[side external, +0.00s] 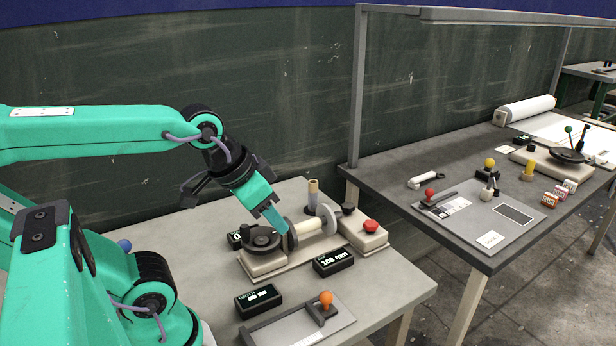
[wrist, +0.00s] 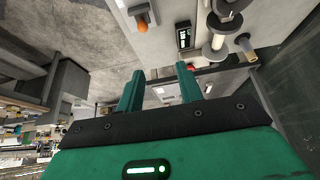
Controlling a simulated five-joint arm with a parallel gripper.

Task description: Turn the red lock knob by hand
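The red lock knob (side external: 371,227) sits on top of a beige block at the right end of the small winding fixture. In the wrist view a small red patch of the knob (wrist: 191,67) shows just beyond the right fingertip, partly hidden by that finger. My gripper (side external: 279,228) points down over the left part of the fixture, by the dark disc of the spool, to the left of the knob and apart from it. In the wrist view its two teal fingers (wrist: 157,75) are spread with nothing between them.
The fixture has a black handwheel (side external: 262,238), a pale spool (side external: 309,228) and a black knob (side external: 348,208). A display reading 108 mm (side external: 333,261) and an orange-knobbed clamp (side external: 326,299) stand in front. A second table (side external: 470,255) is at right.

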